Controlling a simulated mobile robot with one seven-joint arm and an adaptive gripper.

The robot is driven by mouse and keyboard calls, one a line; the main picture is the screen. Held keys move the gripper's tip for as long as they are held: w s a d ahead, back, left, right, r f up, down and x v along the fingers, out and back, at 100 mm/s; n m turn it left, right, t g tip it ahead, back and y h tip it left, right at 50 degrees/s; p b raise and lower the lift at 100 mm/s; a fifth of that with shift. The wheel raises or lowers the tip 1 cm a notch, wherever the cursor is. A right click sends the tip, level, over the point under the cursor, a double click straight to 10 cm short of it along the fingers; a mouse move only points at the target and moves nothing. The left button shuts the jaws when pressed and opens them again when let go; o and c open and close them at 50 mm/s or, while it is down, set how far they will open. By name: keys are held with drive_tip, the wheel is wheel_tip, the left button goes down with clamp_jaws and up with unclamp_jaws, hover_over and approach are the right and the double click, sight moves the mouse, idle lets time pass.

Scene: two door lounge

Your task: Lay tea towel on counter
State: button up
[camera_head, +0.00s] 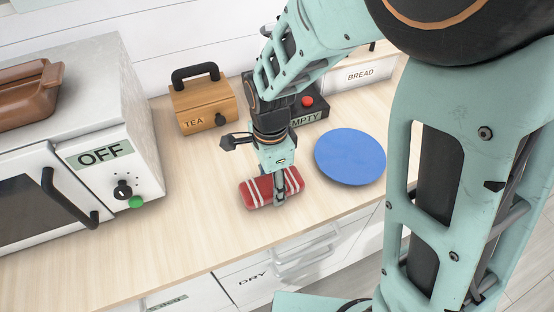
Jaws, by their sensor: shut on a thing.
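The tea towel (258,192) is a red folded bundle with white stripes. It is at the middle of the wooden counter (182,211), low over or touching the surface; I cannot tell which. My gripper (280,195) points down from above and is shut on the towel toward its right end. The fingers hide part of the towel.
A blue round plate (350,157) lies close on the right. A wooden TEA box (205,104) and a dark box marked EMPTY (311,114) stand behind. A white oven marked OFF (100,170) stands left, with a brown dish (28,96) on top. A BREAD box (358,76) is at the back right. Counter left of the towel is clear.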

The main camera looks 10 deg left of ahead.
sight(272, 183)
drive_tip(key=shift+f, duration=0.15)
drive_tip(key=o, duration=1.1)
wheel_tip(272, 183, up, 12)
drive_tip(key=shift+r+p, duration=0.2)
drive_tip(key=shift+p, duration=0.1)
